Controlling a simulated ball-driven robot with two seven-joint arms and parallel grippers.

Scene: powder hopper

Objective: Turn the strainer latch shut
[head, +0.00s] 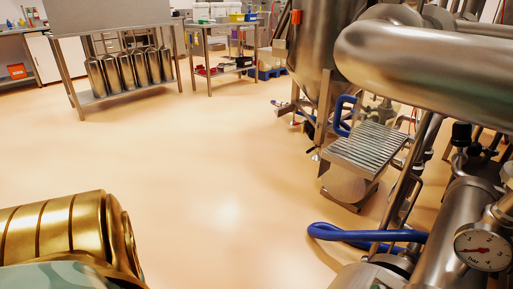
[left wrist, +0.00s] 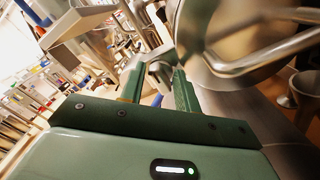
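My left gripper (left wrist: 160,82) shows in the left wrist view, with its two green fingers apart and a clear gap between them. A grey metal piece (left wrist: 158,56) lies just past and around the fingertips. I cannot tell whether it is the strainer latch, or whether the fingers touch it. A round steel body with a bent bar handle (left wrist: 250,62) is close on the right of the fingers. I cannot pick out the strainer latch for sure in either view. Neither gripper shows in the head view.
In the head view, a large steel pipe (head: 430,62) and a pressure gauge (head: 482,250) crowd the right side. A ribbed metal step (head: 366,148) and a blue hose (head: 365,235) are near them. A bench with steel canisters (head: 130,70) stands at the back left. The middle floor is clear.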

